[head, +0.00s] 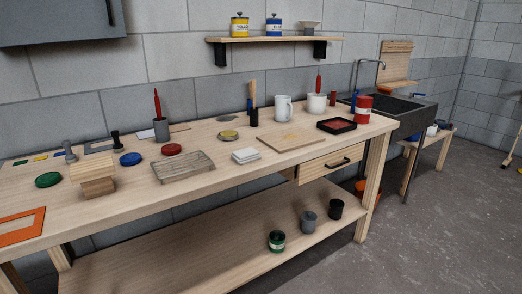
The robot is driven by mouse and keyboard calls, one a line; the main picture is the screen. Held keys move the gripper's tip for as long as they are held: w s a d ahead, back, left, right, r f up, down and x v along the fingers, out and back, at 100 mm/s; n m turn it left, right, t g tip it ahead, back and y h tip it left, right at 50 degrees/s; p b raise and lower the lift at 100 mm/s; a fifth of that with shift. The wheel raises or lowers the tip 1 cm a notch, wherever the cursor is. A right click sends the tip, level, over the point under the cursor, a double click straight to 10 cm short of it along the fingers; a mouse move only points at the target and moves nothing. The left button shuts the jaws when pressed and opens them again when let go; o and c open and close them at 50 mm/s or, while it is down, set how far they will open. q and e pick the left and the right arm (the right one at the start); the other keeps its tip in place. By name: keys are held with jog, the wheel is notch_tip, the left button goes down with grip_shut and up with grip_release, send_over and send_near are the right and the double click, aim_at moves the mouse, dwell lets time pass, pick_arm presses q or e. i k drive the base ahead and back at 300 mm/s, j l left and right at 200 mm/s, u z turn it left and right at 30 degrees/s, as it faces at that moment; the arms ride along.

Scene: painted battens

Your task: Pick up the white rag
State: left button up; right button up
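A white folded rag (246,156) lies flat near the front edge of the wooden workbench (215,187), a little left of the bench's middle. It looks like a small squared stack and nothing covers it. A slatted wooden rack (183,167) is on its left and a flat wooden board (291,139) is on its right, both apart from it. Neither of my grippers is in the head view.
A white mug (284,108) and a black tray (337,125) are farther right. A small wooden block stand (93,178) is at left. Cans sit on the lower shelf (190,262).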

aim_at(246, 156)
jog(key=u, duration=0.35)
jog(key=i+l+u, duration=0.1)
jog(key=u, duration=0.3)
jog(key=l+u, duration=0.15)
jog(key=u, duration=0.2)
jog(key=l+u, duration=0.35)
jog(key=i+l+u, duration=0.1)
jog(key=l+u, duration=0.2)
jog(key=l, duration=0.25)
jog(key=k+l+u, duration=0.1)
jog(key=l+u, duration=0.15)
jog(key=l, duration=0.65)
